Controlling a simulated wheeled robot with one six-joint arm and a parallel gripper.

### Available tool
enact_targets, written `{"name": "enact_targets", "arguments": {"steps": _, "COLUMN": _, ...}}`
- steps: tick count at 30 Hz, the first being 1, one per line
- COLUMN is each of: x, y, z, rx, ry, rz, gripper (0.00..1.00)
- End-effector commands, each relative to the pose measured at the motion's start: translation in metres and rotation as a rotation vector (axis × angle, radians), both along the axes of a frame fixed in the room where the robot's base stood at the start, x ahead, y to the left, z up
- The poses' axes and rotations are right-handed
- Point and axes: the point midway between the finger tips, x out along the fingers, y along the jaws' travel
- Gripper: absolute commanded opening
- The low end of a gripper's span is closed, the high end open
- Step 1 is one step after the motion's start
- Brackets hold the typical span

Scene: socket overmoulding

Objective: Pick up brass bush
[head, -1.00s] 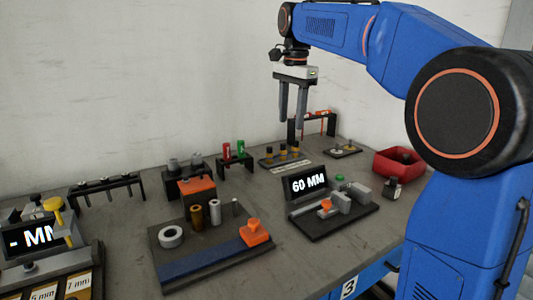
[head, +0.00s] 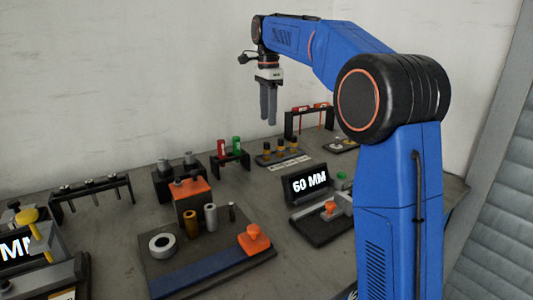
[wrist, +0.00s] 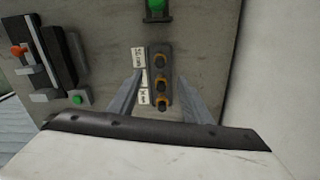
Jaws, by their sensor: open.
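A brass-coloured hollow cylinder (head: 191,224), which looks like the brass bush, stands upright on the dark board with a blue strip. It is beside a grey cylinder (head: 210,217) and is not in the wrist view. A small rack (head: 264,161) at the back holds three black-topped parts with brass-coloured collars (head: 281,146); the rack also shows in the wrist view (wrist: 152,50). My gripper (head: 268,122) is open and empty, pointing down, raised above the back of the table. In the wrist view its fingers (wrist: 160,75) show on either side of the rack, well above it.
A white ring (head: 162,244) and an orange clamp (head: 254,239) are on the blue-striped board. The 60 MM display (head: 307,185) stands right of it. A black stand with red and green parts (head: 230,157) is left of the rack. The wall is close behind.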

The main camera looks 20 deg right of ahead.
Motion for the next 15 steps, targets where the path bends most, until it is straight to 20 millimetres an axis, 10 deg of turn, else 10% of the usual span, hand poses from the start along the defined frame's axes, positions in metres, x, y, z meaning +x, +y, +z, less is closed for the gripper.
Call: {"name": "enact_targets", "arguments": {"steps": 15, "x": 0.000, "y": 0.000, "z": -0.060, "rx": 0.000, "ry": 0.000, "rz": 0.001, "gripper": 0.45}}
